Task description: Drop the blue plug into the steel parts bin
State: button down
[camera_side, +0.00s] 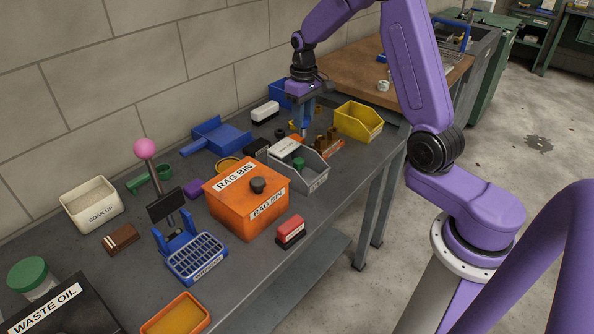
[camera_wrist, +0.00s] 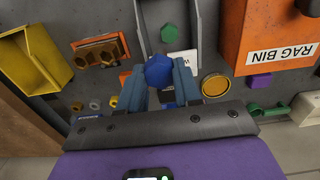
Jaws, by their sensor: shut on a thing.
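My gripper (camera_side: 302,130) reaches down over the back part of the bench, just behind the grey steel bin (camera_side: 314,178). In the wrist view my gripper (camera_wrist: 159,82) is shut on the blue plug (camera_wrist: 160,70), whose hexagonal head shows between the fingertips. In the side view the plug is hard to tell from the blue fingers. The grey bin has an open, low front with a label too small to read, and a green piece (camera_side: 299,163) lies inside. Its grey walls show at the top of the wrist view (camera_wrist: 143,28), ahead of the plug and apart from it.
The orange rag bin (camera_side: 226,207) stands beside the grey bin. A yellow bin (camera_side: 349,123) stands on its other side, with brass pieces in an orange tray (camera_wrist: 84,51) between.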

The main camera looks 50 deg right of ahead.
jog(key=shift+f, duration=1.9)
jog(key=c, duration=0.7)
grip_release()
jog(key=shift+r, duration=0.1)
notch_tip(320, 180, up, 17)
jog(key=shift+r, duration=0.15)
jog(key=shift+a, duration=0.1)
